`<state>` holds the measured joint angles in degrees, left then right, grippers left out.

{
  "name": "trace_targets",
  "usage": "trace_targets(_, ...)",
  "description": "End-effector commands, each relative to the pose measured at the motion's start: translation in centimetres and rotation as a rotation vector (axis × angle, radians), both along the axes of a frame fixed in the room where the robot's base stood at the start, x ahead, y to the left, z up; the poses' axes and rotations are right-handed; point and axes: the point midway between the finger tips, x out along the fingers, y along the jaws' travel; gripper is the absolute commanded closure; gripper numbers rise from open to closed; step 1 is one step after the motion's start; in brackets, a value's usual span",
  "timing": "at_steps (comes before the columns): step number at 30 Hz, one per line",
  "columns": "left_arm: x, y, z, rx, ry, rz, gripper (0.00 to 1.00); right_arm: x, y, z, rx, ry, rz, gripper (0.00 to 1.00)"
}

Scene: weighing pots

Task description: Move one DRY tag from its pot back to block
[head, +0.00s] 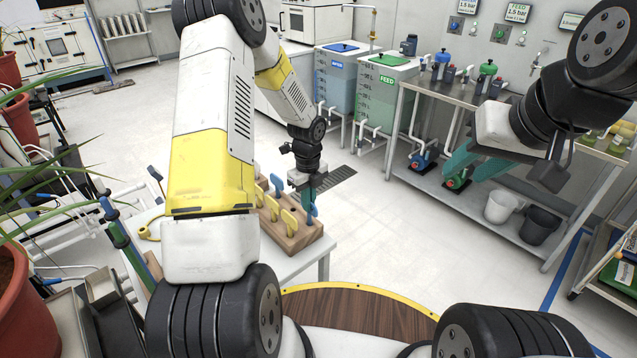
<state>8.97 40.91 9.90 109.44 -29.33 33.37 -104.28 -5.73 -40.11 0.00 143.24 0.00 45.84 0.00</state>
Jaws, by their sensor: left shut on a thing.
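A wooden block (305,238) stands on the white table and bears several yellow tags (289,221) and a blue tag (276,190). My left gripper (312,188) is over the block's right end, shut on another blue tag (312,208). That tag is upright; I cannot tell whether its foot is seated in the block. My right gripper (482,162) hangs at the right, away from the block; its finger gap is unclear. Terracotta pots with plants stand at the left, the nearest pot (14,305) cut by the picture edge. Lettering on the tags is too small to read.
My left arm covers part of the table (290,268) and block. A yellow object (148,232) lies on the table at the left. A steel bench (520,122) with pumps and buckets stands at the right. The floor between is clear.

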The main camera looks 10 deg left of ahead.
Motion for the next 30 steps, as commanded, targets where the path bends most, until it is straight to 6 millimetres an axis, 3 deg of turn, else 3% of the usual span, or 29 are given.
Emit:
trace_targets(2, 0.0, 0.0, -0.3, 0.000, 0.001, 0.000, 1.00, 0.0, 0.0, 0.0, 0.000, 0.000, 0.000, 0.64)
trace_targets(7, 0.0, 0.0, -0.3, 0.000, 0.000, 0.000, 0.69, 0.0, 0.0, 0.0, 0.000, 0.000, 0.000, 0.64)
trace_targets(17, 0.0, 0.0, -0.1, 0.000, -0.001, 0.000, 0.69, 0.0, 0.0, 0.0, 0.000, 0.000, 0.000, 0.64)
trace_targets(30, 0.1, 0.0, 6.4, 0.000, -0.003, 0.000, 0.69, 0.0, 0.0, 0.0, 0.000, 0.000, 0.000, 0.64)
